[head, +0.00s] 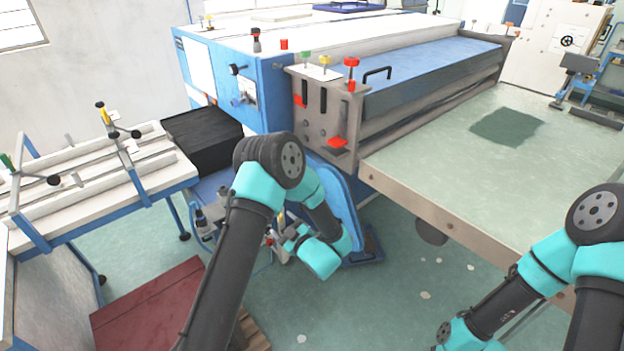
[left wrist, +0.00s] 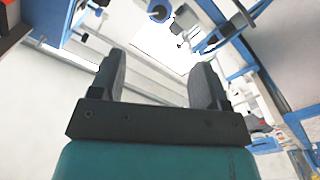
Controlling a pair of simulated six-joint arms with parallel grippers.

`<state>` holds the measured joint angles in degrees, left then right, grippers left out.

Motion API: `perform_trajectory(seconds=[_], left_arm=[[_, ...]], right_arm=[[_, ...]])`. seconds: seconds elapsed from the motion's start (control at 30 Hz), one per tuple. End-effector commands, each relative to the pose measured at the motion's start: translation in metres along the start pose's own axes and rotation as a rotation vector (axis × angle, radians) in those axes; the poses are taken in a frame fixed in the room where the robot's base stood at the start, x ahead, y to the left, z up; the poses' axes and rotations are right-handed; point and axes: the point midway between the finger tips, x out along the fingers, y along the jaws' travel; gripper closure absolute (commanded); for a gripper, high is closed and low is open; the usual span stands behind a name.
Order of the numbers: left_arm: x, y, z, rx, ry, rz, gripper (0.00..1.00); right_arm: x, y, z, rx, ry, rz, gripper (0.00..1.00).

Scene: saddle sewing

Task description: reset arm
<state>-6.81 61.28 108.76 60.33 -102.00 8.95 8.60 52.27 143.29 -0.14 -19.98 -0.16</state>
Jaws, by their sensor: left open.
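My left gripper (left wrist: 158,82) shows in the left wrist view with its two dark fingers apart and nothing between them. In the head view my left arm reaches up from the bottom middle and bends down at its elbow, its wrist in front of the blue machine's base. The left fingers are mostly hidden or too small to make out there. My right arm comes in at the lower right beside the green-topped table. Its gripper is outside the frame.
A large blue and white machine (head: 262,78) stands behind my left arm. Its green-topped table (head: 450,165) carries a dark green patch (head: 507,127). A white bench (head: 95,185) with clamps and a black block (head: 203,137) are at left. A dark red board (head: 150,305) lies below.

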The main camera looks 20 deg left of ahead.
Motion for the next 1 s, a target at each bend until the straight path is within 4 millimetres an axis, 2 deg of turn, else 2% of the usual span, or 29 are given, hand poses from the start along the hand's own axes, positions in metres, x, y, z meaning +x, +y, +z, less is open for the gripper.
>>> perform_trajectory(seconds=[0.17,0.27,0.43,0.53,0.67,0.8,1.0], left_arm=[[0.002,-0.003,0.004,0.009,-0.036,0.012,0.31],[0.006,-0.009,0.013,0.031,-0.12,0.039,0.31],[0.007,-0.03,0.044,0.111,-0.388,0.122,0.31],[-0.002,-0.048,0.063,0.178,-0.583,0.181,0.31],[-0.025,-0.076,0.082,0.279,-0.838,0.253,0.31],[-0.061,-0.113,0.091,0.399,-1.116,0.327,0.31],[-0.122,-0.173,0.08,0.586,-1.505,0.43,0.31]], right_arm=[[0.0,0.0,0.0,0.0,0.0,0.0,0.57],[0.0,0.0,0.0,0.0,0.0,0.0,0.57],[0.0,0.0,0.0,0.0,0.0,0.0,0.57],[0.0,0.0,0.0,0.0,0.0,0.0,0.57],[0.0,0.0,0.0,0.0,0.0,0.0,0.57],[0.0,0.0,0.0,0.0,0.0,0.0,0.57],[0.0,0.0,0.0,0.0,0.0,0.0,0.57]])
